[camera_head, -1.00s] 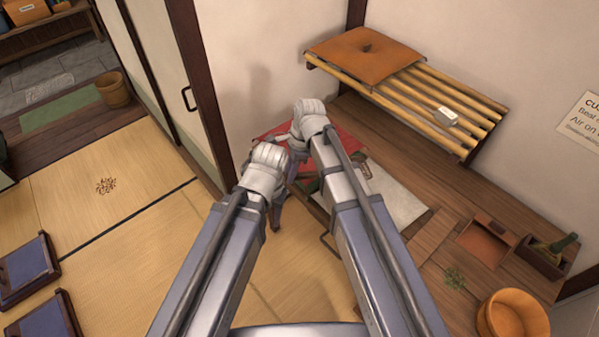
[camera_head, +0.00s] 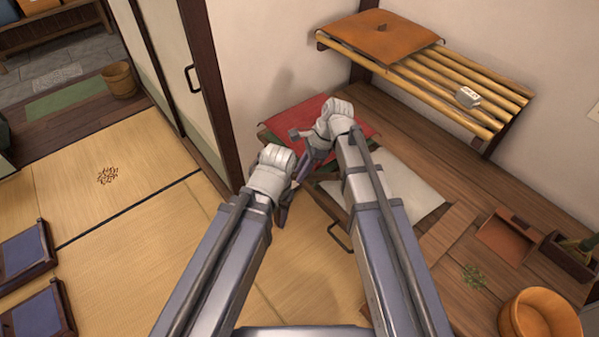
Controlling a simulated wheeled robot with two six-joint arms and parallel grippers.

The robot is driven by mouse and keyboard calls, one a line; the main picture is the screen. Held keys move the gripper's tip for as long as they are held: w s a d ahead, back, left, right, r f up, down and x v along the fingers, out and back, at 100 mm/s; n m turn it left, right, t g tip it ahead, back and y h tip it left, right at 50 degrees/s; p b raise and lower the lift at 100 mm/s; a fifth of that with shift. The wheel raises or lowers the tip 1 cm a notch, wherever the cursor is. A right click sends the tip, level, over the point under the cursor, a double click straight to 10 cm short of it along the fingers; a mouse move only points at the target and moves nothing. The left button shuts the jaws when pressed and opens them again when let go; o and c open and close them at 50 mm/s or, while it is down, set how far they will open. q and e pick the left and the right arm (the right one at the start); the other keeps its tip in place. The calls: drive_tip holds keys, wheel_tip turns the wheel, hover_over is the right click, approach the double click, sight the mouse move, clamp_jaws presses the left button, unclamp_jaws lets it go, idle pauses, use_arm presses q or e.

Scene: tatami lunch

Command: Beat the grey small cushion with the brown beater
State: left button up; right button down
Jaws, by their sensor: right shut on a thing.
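The grey small cushion (camera_head: 412,190) looks like a flat pale pad on the wooden counter, right of my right arm, which covers its left part. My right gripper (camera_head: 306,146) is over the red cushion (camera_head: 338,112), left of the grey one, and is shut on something. A bit of brown (camera_head: 323,174) shows under it, probably the brown beater; the rest is hidden by my arm. My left gripper (camera_head: 281,210) hangs lower, over the tatami beside the counter. Its jaws are mostly hidden and I see nothing in it.
A slatted shelf (camera_head: 440,88) above the counter bears an orange cushion (camera_head: 381,36) and a small white block (camera_head: 467,97). A dustpan (camera_head: 509,237), a box (camera_head: 570,258), green scraps (camera_head: 473,277) and a wooden tub (camera_head: 540,318) are at right.

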drive_tip(key=r+p, duration=0.2)
drive_tip(key=p, duration=0.1)
drive_tip(key=r+h+p, duration=0.1)
drive_tip(key=r+p, duration=0.2)
drive_tip(key=a+r+h+p, duration=0.1)
drive_tip(key=r+p, duration=0.1)
drive_tip(key=r, duration=0.1)
drive_tip(key=shift+s+a+r+p, duration=0.1)
drive_tip(key=shift+s+r+p, duration=0.15)
drive_tip(key=shift+p, duration=0.15)
drive_tip(key=shift+f, duration=0.1)
drive_tip(key=shift+w+f, duration=0.1)
